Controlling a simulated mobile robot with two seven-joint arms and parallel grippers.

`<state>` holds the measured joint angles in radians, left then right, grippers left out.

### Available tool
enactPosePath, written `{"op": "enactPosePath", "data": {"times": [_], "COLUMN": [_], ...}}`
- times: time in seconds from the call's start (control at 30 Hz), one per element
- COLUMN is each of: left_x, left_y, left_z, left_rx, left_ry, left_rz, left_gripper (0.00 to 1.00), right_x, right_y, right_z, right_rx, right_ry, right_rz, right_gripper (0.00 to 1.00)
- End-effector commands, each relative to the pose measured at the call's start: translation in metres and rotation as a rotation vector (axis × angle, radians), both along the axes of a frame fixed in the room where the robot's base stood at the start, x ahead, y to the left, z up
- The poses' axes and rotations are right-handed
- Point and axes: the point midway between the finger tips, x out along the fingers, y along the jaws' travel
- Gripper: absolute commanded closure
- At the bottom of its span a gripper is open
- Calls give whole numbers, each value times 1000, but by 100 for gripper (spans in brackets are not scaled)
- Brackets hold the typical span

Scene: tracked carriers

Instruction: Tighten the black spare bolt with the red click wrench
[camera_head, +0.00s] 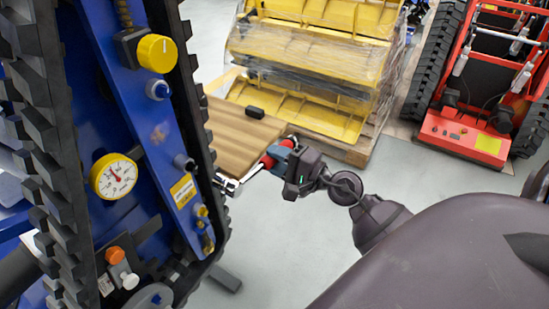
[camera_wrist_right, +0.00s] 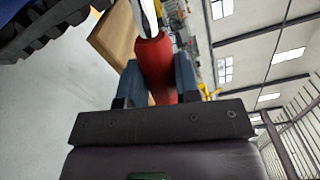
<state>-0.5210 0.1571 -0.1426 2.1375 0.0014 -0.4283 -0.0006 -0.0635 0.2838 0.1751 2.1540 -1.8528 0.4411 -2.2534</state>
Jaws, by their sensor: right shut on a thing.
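The red click wrench (camera_head: 268,158) is in my right gripper (camera_head: 282,159). Its handle is red and its metal shaft and head (camera_head: 229,185) reach left and down to the edge of the blue carrier's track. In the right wrist view the red handle (camera_wrist_right: 154,62) sits between the blue finger pads of my right gripper (camera_wrist_right: 158,82), and the metal shaft runs out of the top of the picture. I cannot make out the black spare bolt for sure; the wrench head and dark track may hide it. My left gripper is not in view.
The blue tracked carrier (camera_head: 125,75) fills the left, with yellow knobs, a gauge (camera_head: 114,176) and buttons. A wooden bench (camera_head: 235,140) bearing a small black object (camera_head: 255,112) stands behind the wrench. Wrapped yellow parts (camera_head: 305,55) and a red carrier (camera_head: 460,135) stand behind. Grey floor is clear between.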

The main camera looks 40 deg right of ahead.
Motion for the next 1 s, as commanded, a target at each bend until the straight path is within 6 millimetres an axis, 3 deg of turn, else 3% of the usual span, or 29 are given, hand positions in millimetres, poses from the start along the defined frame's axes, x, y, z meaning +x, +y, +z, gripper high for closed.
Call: {"op": "enactPosePath", "data": {"times": [0.23,0.43,0.57,0.77,1.0], "left_x": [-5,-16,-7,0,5], "left_y": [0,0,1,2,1], "left_z": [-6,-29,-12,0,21], "left_rx": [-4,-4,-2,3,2], "left_ry": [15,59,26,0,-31], "left_rz": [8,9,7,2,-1], "left_gripper": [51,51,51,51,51], "right_x": [0,-3,14,38,35], "right_y": [1,0,6,15,15], "right_z": [0,-7,5,6,41], "right_rx": [1,3,9,7,-221], "right_ry": [-2,-7,-24,-24,-106], "right_rz": [5,26,26,25,27], "right_gripper": [100,100,100,100,100]}}
